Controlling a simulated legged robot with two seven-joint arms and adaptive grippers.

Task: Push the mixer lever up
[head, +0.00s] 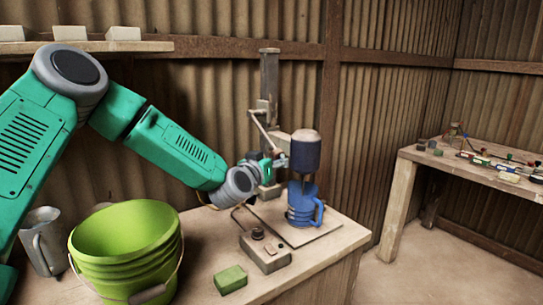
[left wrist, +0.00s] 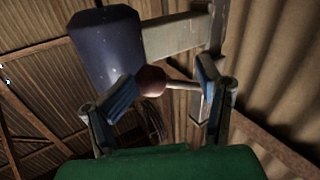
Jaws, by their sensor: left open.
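The mixer has an upright grey column (head: 269,85) and a dark blue motor housing (head: 305,152), which also shows in the left wrist view (left wrist: 105,45). The lever appears as a pale rod (head: 262,128) slanting down from the column. In the left wrist view the lever is a metal rod with a red-brown knob (left wrist: 151,80). My left gripper (head: 277,163) is at the lever's lower end in the head view. In the left wrist view its two blue-padded fingers (left wrist: 165,84) are open, with the knob and rod between them. My right gripper is not in view.
A blue jug (head: 301,204) stands under the motor on the mixer base. A control box (head: 265,252), a green block (head: 230,280), a green bucket (head: 128,245) and a metal jug (head: 43,242) stand nearby. A second table (head: 405,180) is at the right.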

